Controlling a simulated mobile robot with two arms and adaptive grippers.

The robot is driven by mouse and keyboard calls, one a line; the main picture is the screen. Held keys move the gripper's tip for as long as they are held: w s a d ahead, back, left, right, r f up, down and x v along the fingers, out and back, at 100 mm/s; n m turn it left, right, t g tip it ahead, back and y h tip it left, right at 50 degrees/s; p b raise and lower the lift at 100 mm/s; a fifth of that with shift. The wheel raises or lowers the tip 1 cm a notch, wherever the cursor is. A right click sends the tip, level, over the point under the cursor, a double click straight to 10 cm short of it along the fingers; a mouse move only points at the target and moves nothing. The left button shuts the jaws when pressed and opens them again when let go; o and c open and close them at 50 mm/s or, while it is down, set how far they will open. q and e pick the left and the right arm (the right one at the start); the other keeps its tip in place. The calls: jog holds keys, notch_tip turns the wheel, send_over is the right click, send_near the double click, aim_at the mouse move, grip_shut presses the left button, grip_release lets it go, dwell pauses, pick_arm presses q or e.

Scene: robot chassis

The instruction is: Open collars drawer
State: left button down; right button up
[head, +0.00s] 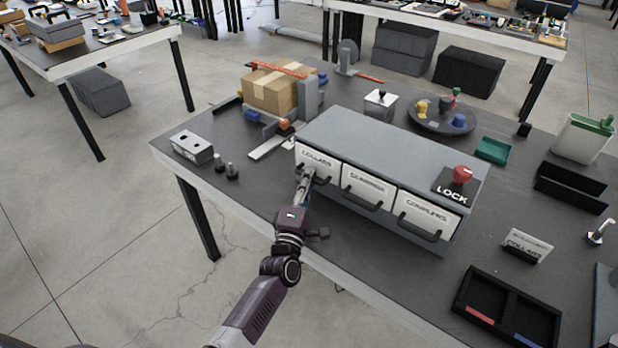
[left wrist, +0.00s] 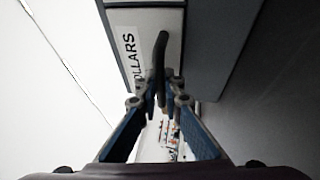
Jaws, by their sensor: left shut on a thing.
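A grey drawer cabinet (head: 390,140) stands on the dark table with three white-fronted drawers in a row. The collars drawer (head: 322,157) is the leftmost, with a dark bar handle; its label also shows in the left wrist view (left wrist: 140,48). My left gripper (head: 304,184) reaches up to this handle from the front. In the left wrist view the gripper (left wrist: 163,98) is shut on the dark handle (left wrist: 161,65). The drawer front looks about flush with the other two. My right gripper is not in view.
A red knob (head: 462,174) sits on a LOCK plate on the cabinet's right top. Two more drawers (head: 368,187) (head: 425,215) adjoin on the right. A grey block (head: 192,147) and small dark pegs stand left. A black tray (head: 508,308) lies front right.

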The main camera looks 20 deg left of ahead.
pick_arm(q)
jog(key=s+a+p, duration=0.1)
jog(key=s+a, duration=0.1)
jog(key=s, duration=0.5)
jog(key=s+a+p, duration=0.2)
jog(key=s+a, duration=0.1)
jog(key=s, duration=0.4)
jog(key=shift+s, duration=0.15)
jog(key=shift+f, duration=0.1)
jog(key=c, duration=2.3)
grip_release()
jog(key=s, duration=0.4)
jog(key=s+f, duration=0.1)
jog(key=s, duration=0.3)
jog(key=s+f, duration=0.1)
jog(key=s, duration=0.2)
jog(key=shift+s+d, duration=0.25)
jog(key=shift+s, duration=0.15)
jog(key=shift+f, duration=0.1)
